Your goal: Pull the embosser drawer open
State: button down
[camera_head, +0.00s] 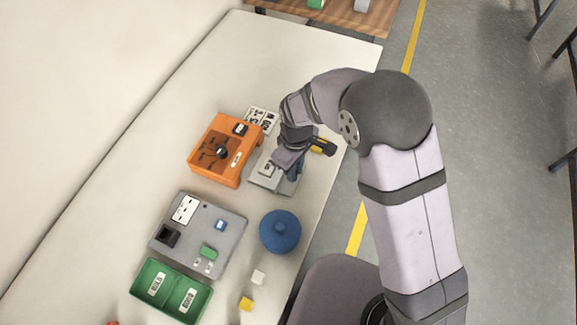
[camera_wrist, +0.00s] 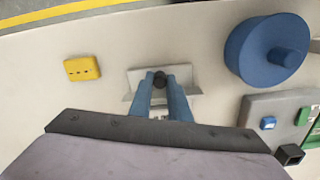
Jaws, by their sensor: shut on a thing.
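The orange embosser (camera_head: 225,150) stands on the white table in the head view. Its grey drawer (camera_head: 262,183) sticks out from the embosser's right side, with a small pale piece with dark marks on it. My gripper (camera_head: 296,170) is at the drawer's outer end. In the wrist view, the blue fingers of my gripper (camera_wrist: 160,84) are shut on a dark round knob (camera_wrist: 160,77) at the grey drawer (camera_wrist: 138,77). My arm and fingers hide part of the drawer.
A blue round lidded pot (camera_head: 279,232) stands near the drawer. A grey board with small parts (camera_head: 228,250) and a green two-part tray (camera_head: 150,293) lie nearer the bottom. A yellow block (camera_wrist: 82,68) is beside the drawer in the wrist view. The table's edge (camera_head: 322,215) is close by.

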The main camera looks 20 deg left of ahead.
jog(key=c, duration=1.7)
grip_release()
jog(key=shift+o, duration=0.2)
jog(key=shift+r, duration=0.1)
jog(key=shift+r+b, duration=1.1)
jog(key=shift+r, duration=2.55)
